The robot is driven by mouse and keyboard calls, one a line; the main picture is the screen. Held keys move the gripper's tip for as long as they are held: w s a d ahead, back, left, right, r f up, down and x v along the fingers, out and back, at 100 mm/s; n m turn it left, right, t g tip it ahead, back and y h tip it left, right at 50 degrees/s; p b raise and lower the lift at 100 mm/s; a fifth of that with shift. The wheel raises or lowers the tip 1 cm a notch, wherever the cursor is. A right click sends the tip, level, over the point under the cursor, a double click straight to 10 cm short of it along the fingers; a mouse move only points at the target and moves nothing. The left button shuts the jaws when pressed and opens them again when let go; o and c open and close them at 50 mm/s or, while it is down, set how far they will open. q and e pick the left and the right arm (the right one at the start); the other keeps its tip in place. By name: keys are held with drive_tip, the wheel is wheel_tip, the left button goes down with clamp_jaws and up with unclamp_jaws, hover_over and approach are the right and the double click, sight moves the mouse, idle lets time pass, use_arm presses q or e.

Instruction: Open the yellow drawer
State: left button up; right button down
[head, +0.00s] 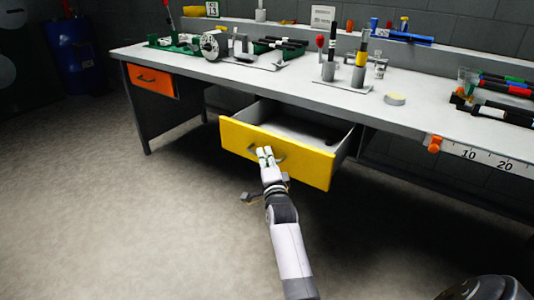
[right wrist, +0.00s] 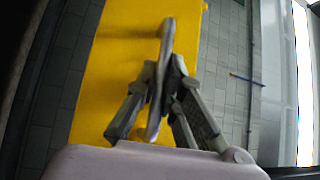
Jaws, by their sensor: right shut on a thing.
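The yellow drawer (head: 300,160) stands pulled out from under the workbench, and its inside shows in the head view. Its yellow front also fills much of the right wrist view (right wrist: 105,85). My left gripper is not in view.
The workbench (head: 225,76) carries tools, pen holders and a green tray along its top. An orange drawer (head: 152,81) is shut at the left. A blue barrel (head: 72,50) stands at the far left. The floor in front is clear.

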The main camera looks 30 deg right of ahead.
drive_tip(key=shift+f, duration=0.15)
drive_tip(key=c, duration=1.7)
unclamp_jaws()
drive_tip(key=v, duration=0.7)
drive_tip(key=shift+s+a, duration=0.15)
drive_tip(key=shift+s, duration=0.15)
